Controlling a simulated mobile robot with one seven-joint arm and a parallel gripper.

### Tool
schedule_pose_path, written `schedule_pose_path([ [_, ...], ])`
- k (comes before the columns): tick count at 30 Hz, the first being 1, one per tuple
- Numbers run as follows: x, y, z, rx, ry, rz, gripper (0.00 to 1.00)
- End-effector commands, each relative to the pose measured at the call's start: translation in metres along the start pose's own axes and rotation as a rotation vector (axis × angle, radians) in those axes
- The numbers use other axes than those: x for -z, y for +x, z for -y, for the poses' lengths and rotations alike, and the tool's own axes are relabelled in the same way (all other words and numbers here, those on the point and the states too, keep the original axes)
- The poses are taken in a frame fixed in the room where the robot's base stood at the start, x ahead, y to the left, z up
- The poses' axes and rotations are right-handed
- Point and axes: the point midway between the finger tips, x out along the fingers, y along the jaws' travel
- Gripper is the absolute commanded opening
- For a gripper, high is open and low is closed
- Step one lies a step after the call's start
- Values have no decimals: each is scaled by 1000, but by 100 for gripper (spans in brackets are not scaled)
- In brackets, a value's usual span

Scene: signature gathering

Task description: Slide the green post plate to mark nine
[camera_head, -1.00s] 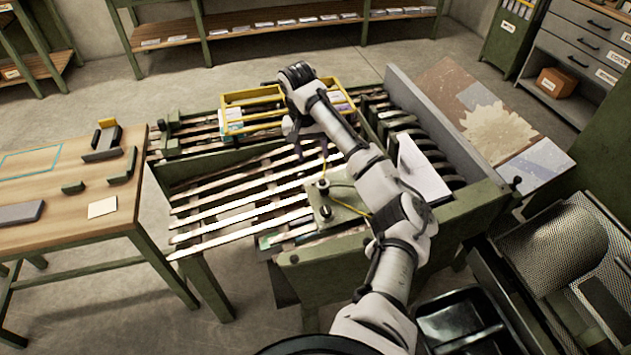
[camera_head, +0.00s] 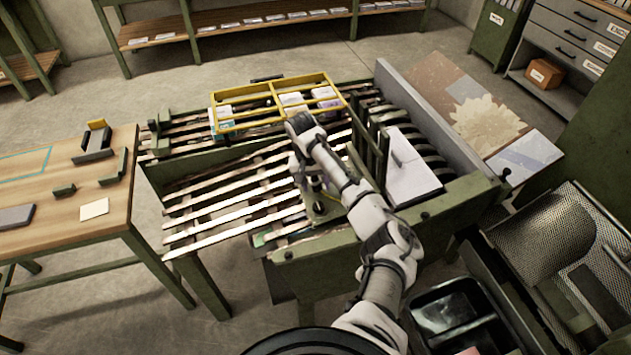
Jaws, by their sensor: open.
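The green post plate (camera_head: 328,208) lies across the right part of the slatted bed of the green machine, with dark upright posts on it. My arm comes in from the lower right and passes over the plate's right side, hiding part of it. My gripper (camera_head: 303,178) points down just above and behind the plate, at the arm's far end. It is open; its fingers are small and partly hidden by my own wrist. I cannot tell whether they touch a post. No numbered marks can be read, so mark nine cannot be picked out.
A yellow frame (camera_head: 243,127) with several packets stands behind my gripper. White sheets (camera_head: 411,178) stand in the machine's right section. A wooden table (camera_head: 118,205) with small green blocks is at the left. A mesh drum (camera_head: 545,235) and black tray (camera_head: 450,310) are at the right.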

Motion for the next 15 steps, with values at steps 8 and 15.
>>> schedule_pose_path([
  [8, 0, 1, 0, 0, -1, 0, 45],
  [15, 0, 1, 0, 0, -1, 0, 14],
])
